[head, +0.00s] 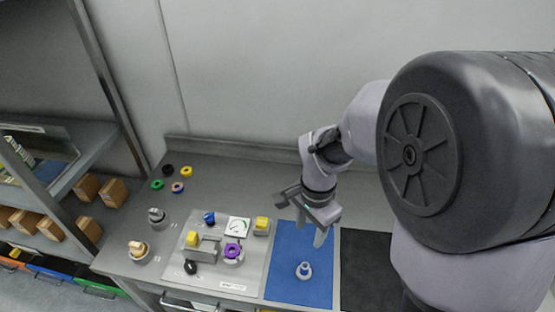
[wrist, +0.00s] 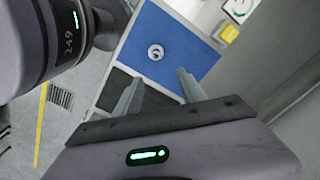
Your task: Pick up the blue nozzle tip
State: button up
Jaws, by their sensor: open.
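A small pale grey nozzle-like piece (head: 304,270) with a wide base and a narrower top stands upright on the blue mat (head: 285,288). Its blue tint is faint, and I cannot tell whether it is the blue nozzle tip. In the wrist view the piece (wrist: 156,52) shows from above as a pale ring on the mat. A clearly blue small part (head: 209,218) sits on the grey fixture plate to the left. My gripper (head: 318,236) is open and empty, pointing down above the mat's far part, apart from the piece. In the wrist view my fingers (wrist: 158,80) show well apart.
The grey fixture plate (head: 215,280) carries yellow blocks, a gauge (head: 239,227) and a purple ring (head: 233,251). A black mat (head: 365,265) lies right of the blue mat. Several coloured rings lie at the back left. Shelves with cardboard boxes (head: 113,192) stand farther left.

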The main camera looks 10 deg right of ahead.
jog(key=b, duration=0.5)
send_near(304, 266)
jog(key=f, duration=0.5)
jog(key=shift+w+d+f, duration=0.35)
jog(key=shift+d, duration=0.05)
jog(key=f, duration=0.1)
jog(key=f+b, duration=0.1)
jog(key=f, duration=0.1)
jog(key=f+b, duration=0.1)
jog(key=f, duration=0.1)
jog(key=shift+s+a+f, duration=0.25)
jog(key=shift+a, duration=0.1)
jog(key=shift+r, duration=0.1)
grip_shut()
